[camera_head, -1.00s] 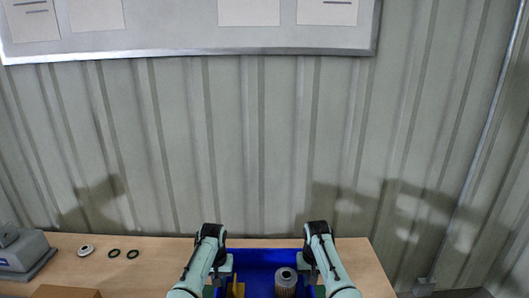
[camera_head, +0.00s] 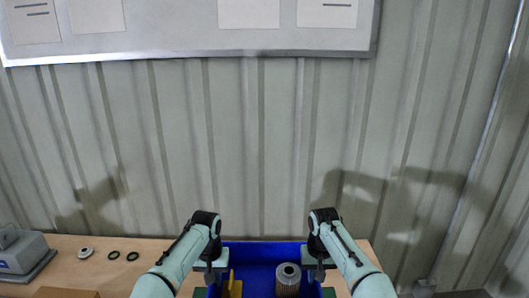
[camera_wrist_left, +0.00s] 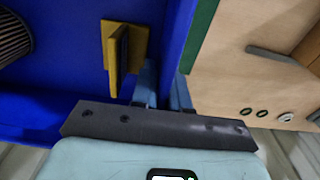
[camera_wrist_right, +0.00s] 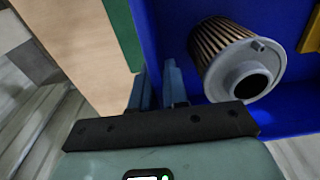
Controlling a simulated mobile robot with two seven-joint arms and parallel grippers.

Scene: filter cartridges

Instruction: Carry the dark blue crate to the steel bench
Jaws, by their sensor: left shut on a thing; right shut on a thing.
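The dark blue crate (camera_head: 257,256) is at the bottom middle of the head view, its near part cut off by the frame. My left gripper (camera_head: 214,272) is shut on its left wall; the left wrist view shows the fingers (camera_wrist_left: 164,88) either side of the wall beside the blue crate floor (camera_wrist_left: 65,60). My right gripper (camera_head: 318,268) is shut on its right wall; the right wrist view shows those fingers (camera_wrist_right: 157,88) on the blue wall (camera_wrist_right: 165,35). A pleated filter cartridge (camera_head: 288,284) and a yellow part (camera_head: 235,287) are inside. No steel bench shows.
A wooden table (camera_head: 150,258) lies below the crate, with a green area (camera_wrist_left: 202,30) beside it. A grey device (camera_head: 22,262), a white ring (camera_head: 86,252) and two dark rings (camera_head: 123,256) are on the left. A corrugated wall (camera_head: 260,150) stands close behind.

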